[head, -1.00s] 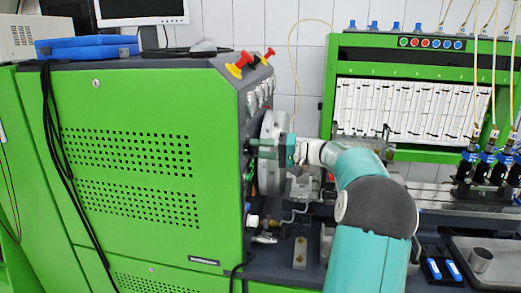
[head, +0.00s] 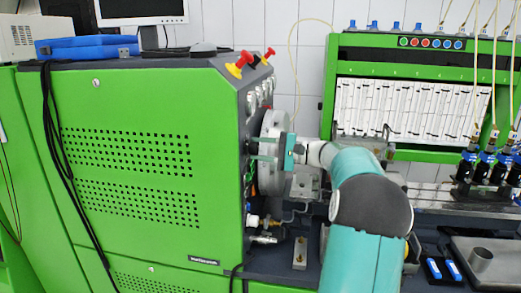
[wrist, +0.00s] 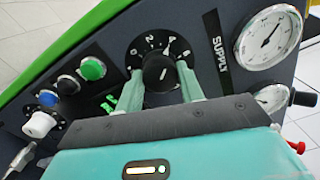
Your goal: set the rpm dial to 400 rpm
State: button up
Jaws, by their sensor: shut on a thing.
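The rpm dial (wrist: 158,72) is a black round knob on a dark scale with white numerals, on the machine's dark control panel in the wrist view. The 0 and 2 show at its left; a light mark shows near its top right, but the exact setting is hard to read. My gripper (wrist: 158,82) has one finger on each side of the knob and is shut on it. In the head view my gripper (head: 264,148) reaches the panel side of the green cabinet (head: 130,150). The dial is hidden there.
Beside the dial are a green button (wrist: 92,68), a black button (wrist: 68,84), a blue button (wrist: 47,98) and a white knob (wrist: 39,124). Pressure gauges (wrist: 268,37) sit to the right. A grey disc (head: 271,180) stands close behind my gripper in the head view.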

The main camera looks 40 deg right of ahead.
jog(key=shift+d, duration=0.1)
dwell(0.4)
jog(key=o, duration=1)
jog(key=v, duration=1.3)
jog(key=shift+s+d, duration=0.2)
jog(key=shift+s, duration=0.15)
